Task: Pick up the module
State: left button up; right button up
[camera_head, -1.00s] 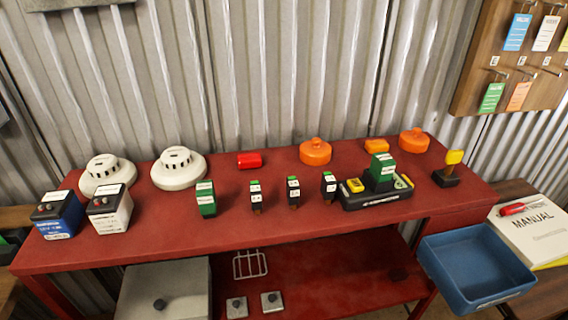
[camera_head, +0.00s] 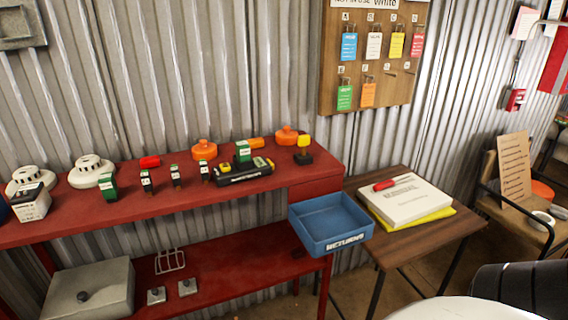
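Several small modules stand in a row on the red bench (camera_head: 190,212). One is a green block with a white label (camera_head: 108,187). To its right stand three slim black modules with white and green tops: the left one (camera_head: 146,182), the middle one (camera_head: 175,176) and the right one (camera_head: 205,172). Another green module (camera_head: 243,152) sits upright in a black base unit (camera_head: 240,175) with yellow parts. I cannot tell which one the task means. Neither of my grippers is in view.
Two white detectors, such as the right one (camera_head: 92,170), and orange domes (camera_head: 204,150) stand behind. A blue RETURNS tray (camera_head: 328,240) is at the bench's right end. A manual (camera_head: 405,203) lies on the wooden table (camera_head: 440,240). A tag board (camera_head: 372,60) hangs above.

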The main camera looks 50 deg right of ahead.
aim_at(243, 148)
jog(key=k, duration=0.15)
jog(key=z, duration=1.25)
